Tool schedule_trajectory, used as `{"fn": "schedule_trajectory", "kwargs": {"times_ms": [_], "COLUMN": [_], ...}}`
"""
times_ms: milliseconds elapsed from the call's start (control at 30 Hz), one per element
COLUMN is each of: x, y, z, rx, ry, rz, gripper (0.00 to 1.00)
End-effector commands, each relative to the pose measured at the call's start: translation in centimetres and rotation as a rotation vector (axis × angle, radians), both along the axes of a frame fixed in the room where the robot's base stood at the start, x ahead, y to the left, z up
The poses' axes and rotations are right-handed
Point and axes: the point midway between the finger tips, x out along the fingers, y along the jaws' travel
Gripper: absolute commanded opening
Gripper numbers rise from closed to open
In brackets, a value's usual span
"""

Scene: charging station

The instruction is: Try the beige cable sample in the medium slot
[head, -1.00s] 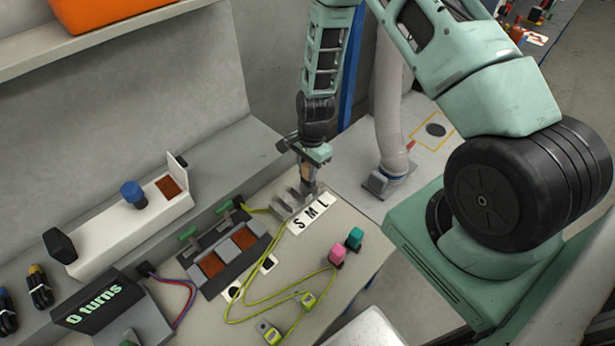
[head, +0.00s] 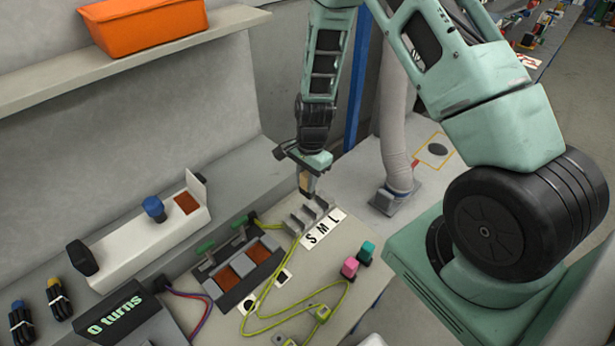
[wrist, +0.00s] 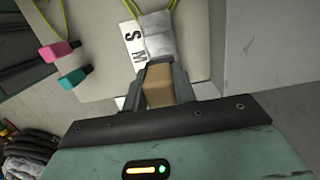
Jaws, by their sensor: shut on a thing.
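My gripper (head: 307,194) points down and is shut on the beige cable sample (head: 304,182). The tan sample (wrist: 158,85) sits between the two fingers in the wrist view. The grey slot block (head: 297,228) lies under the gripper, with a white S M L label (head: 325,228) along its near side. The sample is over the block, around its middle; the fingertips overlap it in the head view, so I cannot tell whether the sample touches or enters a slot. In the wrist view S and M (wrist: 138,55) show; L is hidden.
A pink sample (head: 350,267) and a teal sample (head: 366,252) stand near the table's right edge. Yellow-green cables (head: 290,305) run across the table front. A dark fixture with brown pads (head: 229,277) is left of the block. A grey hose (head: 398,150) stands behind right.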

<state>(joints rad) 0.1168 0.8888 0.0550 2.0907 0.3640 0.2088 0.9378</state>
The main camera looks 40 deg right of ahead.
Motion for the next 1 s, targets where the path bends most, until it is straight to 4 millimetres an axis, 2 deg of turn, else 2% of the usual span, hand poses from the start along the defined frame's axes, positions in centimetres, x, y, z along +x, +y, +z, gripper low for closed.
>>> {"fn": "schedule_trajectory", "kwargs": {"times_ms": [267,433,1000], "x": [0.0,0.0,0.0], "y": [0.0,0.0,0.0], "z": [-0.1,-0.9,-5.6], "rx": [-0.001,0.0,0.0], "ry": [0.0,0.0,-0.001], "rz": [0.0,0.0,-0.001], "gripper": [0.01,0.01,0.01]}}
